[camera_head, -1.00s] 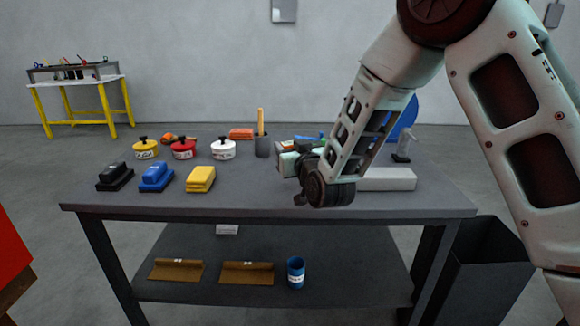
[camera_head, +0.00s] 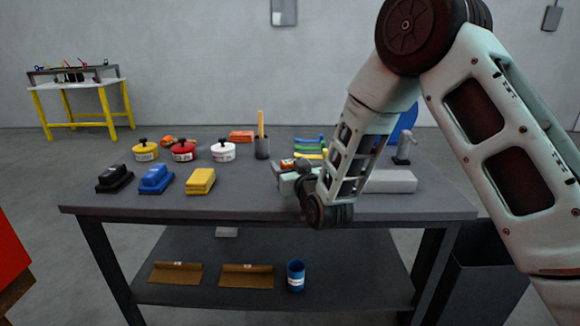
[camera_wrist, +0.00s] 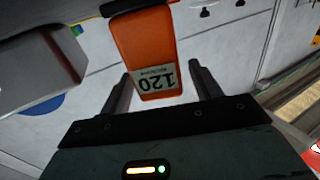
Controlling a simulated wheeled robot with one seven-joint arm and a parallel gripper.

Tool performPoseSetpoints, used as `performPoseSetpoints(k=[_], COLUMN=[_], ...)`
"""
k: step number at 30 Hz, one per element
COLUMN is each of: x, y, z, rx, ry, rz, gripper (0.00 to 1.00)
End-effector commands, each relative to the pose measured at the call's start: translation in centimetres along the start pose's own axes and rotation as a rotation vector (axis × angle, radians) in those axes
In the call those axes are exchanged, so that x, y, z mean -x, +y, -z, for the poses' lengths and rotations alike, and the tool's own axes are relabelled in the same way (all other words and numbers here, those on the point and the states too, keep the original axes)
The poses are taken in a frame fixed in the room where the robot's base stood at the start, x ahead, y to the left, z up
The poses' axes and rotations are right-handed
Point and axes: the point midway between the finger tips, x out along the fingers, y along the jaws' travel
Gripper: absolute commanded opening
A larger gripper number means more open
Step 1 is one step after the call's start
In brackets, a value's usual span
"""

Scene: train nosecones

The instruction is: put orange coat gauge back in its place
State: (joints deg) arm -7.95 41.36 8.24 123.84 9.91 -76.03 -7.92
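The orange coat gauge (camera_wrist: 146,45) is a flat orange piece with a pale label reading 120, upside down in the wrist view, and a dark top end. Its lower end lies between the two fingers of my gripper (camera_wrist: 161,70). A gap shows between the gauge and the right finger; the left finger is close to its edge, so the fingers look open around it. In the head view my gripper (camera_head: 284,172) is over the table's middle right, with a small orange patch beside it. Blue, green and yellow strips (camera_head: 309,148) lie in a row behind it.
The grey table (camera_head: 240,207) also holds yellow, red and white pots, black, blue and yellow blocks (camera_head: 200,181), and a dark cup (camera_head: 262,148). A pale grey block (camera_head: 390,181) lies to the right. A dark bin stands beside the table.

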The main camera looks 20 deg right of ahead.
Motion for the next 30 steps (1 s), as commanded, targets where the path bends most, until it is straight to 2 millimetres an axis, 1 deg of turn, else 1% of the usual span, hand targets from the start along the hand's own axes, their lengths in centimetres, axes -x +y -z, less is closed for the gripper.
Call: performPoseSetpoints(k=[3, 6, 7, 11, 18, 21, 25, 30], x=[0.0, 0.0, 0.4, 2.6, 7.8, 9.6, 11.2, 12.0], y=[0.0, 0.0, 0.0, -0.1, -0.1, -0.1, 0.0, 0.0], z=[0.1, 0.6, 0.3, 0.1, 0.1, 0.1, 0.2, 0.3], rx=[0.000, 0.000, 0.000, 0.000, 0.000, 0.001, 0.000, 0.000], ry=[0.000, 0.000, -0.001, -0.002, -0.002, -0.001, -0.001, 0.000], rz=[0.000, 0.000, 0.001, 0.002, 0.002, 0.002, 0.000, 0.000], gripper=[0.63, 0.63, 0.63, 0.63, 0.63, 0.63, 0.63, 0.63])
